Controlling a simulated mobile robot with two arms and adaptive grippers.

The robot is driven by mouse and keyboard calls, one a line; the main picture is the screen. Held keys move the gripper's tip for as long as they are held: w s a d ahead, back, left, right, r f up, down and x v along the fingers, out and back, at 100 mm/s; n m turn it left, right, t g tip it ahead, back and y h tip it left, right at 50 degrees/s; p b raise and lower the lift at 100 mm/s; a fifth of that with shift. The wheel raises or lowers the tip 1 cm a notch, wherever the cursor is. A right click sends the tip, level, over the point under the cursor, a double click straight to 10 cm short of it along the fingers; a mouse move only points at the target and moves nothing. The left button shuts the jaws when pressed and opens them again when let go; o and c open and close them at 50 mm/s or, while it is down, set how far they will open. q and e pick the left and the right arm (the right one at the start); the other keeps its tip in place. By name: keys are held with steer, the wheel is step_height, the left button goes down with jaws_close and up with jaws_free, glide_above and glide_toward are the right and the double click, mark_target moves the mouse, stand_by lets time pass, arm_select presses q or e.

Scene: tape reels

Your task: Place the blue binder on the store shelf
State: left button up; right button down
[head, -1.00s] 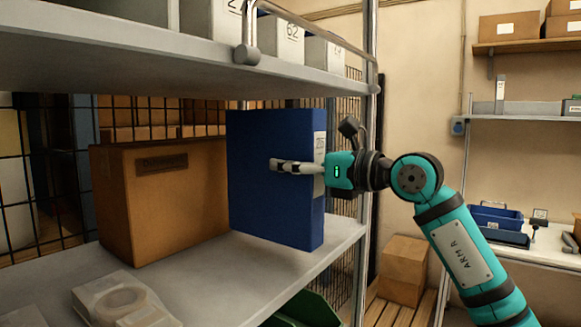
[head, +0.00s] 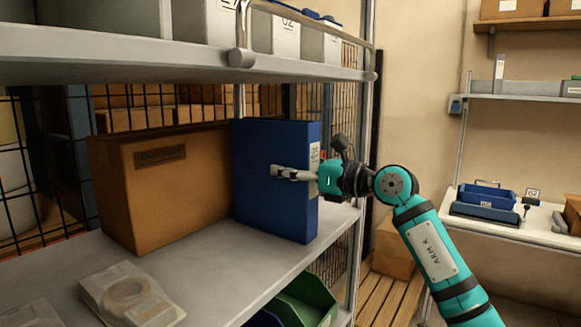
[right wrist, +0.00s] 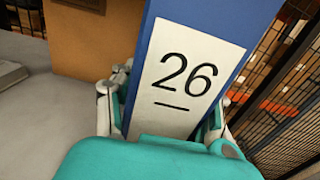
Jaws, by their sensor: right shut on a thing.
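The blue binder (head: 262,185) stands upright on the grey store shelf (head: 225,275), or just above it; I cannot tell whether its bottom edge touches. It is to the right of a brown cardboard box, close to it. My right gripper (head: 293,174) is shut on the binder at its spine side, with one finger across the near face. In the right wrist view the binder's white spine label with "26" (right wrist: 185,82) shows between the fingers of the right gripper (right wrist: 165,105). The left gripper is not in view.
The cardboard box (head: 160,190) stands left of the binder. Clear packaging with a ring shape (head: 130,295) lies at the shelf's front left. An upper shelf (head: 200,65) with grey boxes hangs above. A wire mesh (head: 335,130) is behind. Green bin (head: 305,298) is below.

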steer(key=c, duration=1.1)
jaws_free()
steer(key=shift+f, duration=0.1)
steer(key=o, duration=0.5)
steer(key=shift+c, duration=0.2)
steer(key=b+v, duration=0.4)
steer(key=v, duration=0.7)
steer(key=shift+s+d, duration=0.35)
steer(key=shift+d, duration=0.05)
